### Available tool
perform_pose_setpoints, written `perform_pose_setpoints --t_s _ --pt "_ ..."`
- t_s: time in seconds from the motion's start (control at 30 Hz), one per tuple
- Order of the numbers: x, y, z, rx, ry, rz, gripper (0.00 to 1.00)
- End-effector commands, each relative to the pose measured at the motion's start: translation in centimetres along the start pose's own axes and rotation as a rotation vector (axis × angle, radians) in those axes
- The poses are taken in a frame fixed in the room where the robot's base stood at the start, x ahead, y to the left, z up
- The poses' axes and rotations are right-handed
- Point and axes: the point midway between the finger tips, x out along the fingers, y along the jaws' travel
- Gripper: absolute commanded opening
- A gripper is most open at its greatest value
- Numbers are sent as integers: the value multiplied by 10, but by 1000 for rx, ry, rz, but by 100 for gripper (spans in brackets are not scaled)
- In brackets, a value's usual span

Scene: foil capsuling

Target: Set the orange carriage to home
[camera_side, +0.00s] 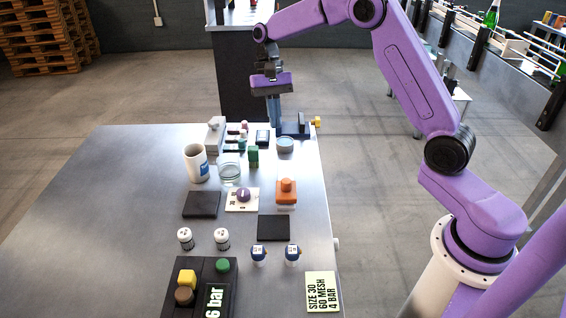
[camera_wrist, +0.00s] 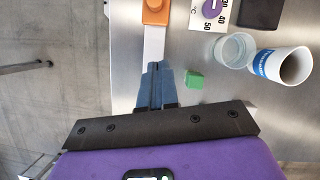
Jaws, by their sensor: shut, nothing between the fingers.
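The orange carriage (camera_side: 286,192) sits on a pale slide strip on the table, right of the purple dial. In the wrist view the orange carriage (camera_wrist: 155,12) is at the top edge, partly cut off, and the pale strip (camera_wrist: 154,44) runs from it down toward my fingertips. My gripper (camera_side: 274,128) is above the far end of the table, pointing down, well behind the carriage and apart from it. In the wrist view its blue fingers (camera_wrist: 155,70) are together and empty. The fingers hide what lies directly beneath them.
A green block (camera_wrist: 194,79) stands close beside my fingers. A glass (camera_side: 229,172), a white mug (camera_side: 196,163) and a purple dial (camera_side: 243,195) are left of the carriage. The table's left side is clear.

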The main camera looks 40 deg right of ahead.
Motion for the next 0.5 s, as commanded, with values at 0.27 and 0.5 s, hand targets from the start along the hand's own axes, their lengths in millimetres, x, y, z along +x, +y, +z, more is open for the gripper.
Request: perform_pose_setpoints --t_s 0.27,0.5 --pt "41 1 1 0 -5 3 0" --pt "86 1 1 -1 -4 3 0"
